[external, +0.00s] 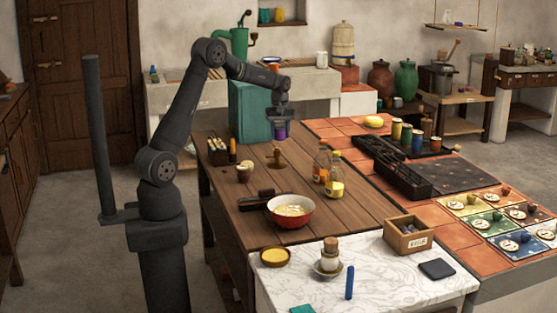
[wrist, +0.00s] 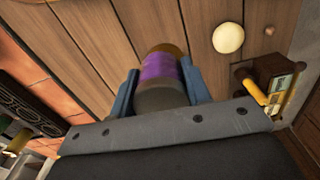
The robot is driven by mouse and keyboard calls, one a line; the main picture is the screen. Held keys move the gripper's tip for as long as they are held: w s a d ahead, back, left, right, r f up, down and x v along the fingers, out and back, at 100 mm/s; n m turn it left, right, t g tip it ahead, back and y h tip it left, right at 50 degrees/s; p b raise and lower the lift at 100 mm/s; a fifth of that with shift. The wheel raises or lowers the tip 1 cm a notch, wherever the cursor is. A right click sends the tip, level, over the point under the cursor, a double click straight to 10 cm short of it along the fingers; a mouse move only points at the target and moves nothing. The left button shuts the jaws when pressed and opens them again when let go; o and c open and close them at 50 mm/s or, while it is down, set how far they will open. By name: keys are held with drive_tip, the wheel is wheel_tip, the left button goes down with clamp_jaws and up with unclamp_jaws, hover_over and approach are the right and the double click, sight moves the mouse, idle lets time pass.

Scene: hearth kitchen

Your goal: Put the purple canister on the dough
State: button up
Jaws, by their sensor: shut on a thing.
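The purple canister (external: 280,131) is in my gripper (external: 281,116), held above the far part of the wooden table. In the wrist view the canister (wrist: 160,68) shows a purple band and a brownish-gold end, between the two blue-grey fingers of my gripper (wrist: 160,88). A pale round lump (wrist: 228,38), which looks like the dough, lies on the planks to the right of the canister in the wrist view. In the external view a small pale lump (external: 247,163) sits by a small wooden bowl (external: 243,174), left of and below the canister.
A caddy of bottles (external: 219,152) stands at the table's left edge. A stamp-like wooden thing (external: 278,159) stands below my gripper. Two bottles (external: 327,175) and a red bowl (external: 290,211) are nearer the camera. The terracotta counter (external: 322,130) borders the table's right.

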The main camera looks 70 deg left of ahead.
drive_tip(key=s+d+r+m, duration=0.2)
drive_tip(key=s+d, duration=0.4)
drive_tip(key=s, duration=0.5)
hover_over(247, 161)
wheel_tip(247, 161, down, 8)
drive_tip(key=shift+d+r, duration=0.1)
drive_tip(key=shift+r, duration=0.15)
drive_tip(key=shift+f, duration=2.05)
drive_tip(key=shift+f, duration=0.2)
drive_tip(key=o, duration=1)
